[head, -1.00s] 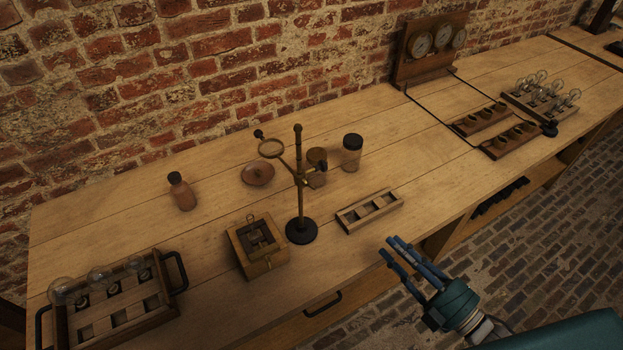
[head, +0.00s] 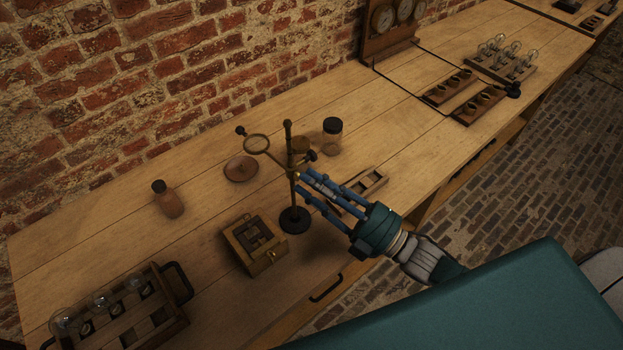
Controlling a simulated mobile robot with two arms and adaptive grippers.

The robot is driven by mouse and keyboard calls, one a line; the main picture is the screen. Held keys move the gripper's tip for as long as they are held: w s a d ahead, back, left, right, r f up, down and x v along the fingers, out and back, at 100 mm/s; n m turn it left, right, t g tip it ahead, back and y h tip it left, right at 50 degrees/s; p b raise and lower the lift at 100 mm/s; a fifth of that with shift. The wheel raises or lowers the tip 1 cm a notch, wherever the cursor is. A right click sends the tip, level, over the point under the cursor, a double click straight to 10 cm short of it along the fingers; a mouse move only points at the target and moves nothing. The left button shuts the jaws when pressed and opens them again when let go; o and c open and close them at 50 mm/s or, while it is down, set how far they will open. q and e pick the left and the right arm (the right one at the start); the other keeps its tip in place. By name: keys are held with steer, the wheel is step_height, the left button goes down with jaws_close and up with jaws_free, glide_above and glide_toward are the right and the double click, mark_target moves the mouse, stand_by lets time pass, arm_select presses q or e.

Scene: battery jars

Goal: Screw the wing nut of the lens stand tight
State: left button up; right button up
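The lens stand (head: 290,202) is a thin upright brass post on a round black base, with a round lens ring (head: 257,144) on an arm to its left. A small brass clamp part sits partway up the post near my fingertips; I cannot clearly make out the wing nut there. My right gripper (head: 303,182) comes in from the lower right. Its blue fingers are apart and point at the post at clamp height. I see nothing held between them, and I cannot tell whether they touch the stand. My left gripper is not in view.
A wooden box (head: 254,245) stands just left of the stand's base. A slotted wooden rack (head: 371,183) lies partly behind my gripper. A black-lidded jar (head: 332,138), a brown bottle (head: 168,199) and a round dish (head: 240,169) stand around. A bulb tray (head: 160,332) is at lower left.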

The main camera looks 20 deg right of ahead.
steer(key=shift+w, duration=0.1)
steer(key=shift+a, duration=0.1)
steer(key=c, duration=0.5)
jaws_close()
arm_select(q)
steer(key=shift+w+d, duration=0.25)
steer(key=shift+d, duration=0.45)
arm_select(e)
steer(key=shift+f, duration=0.1)
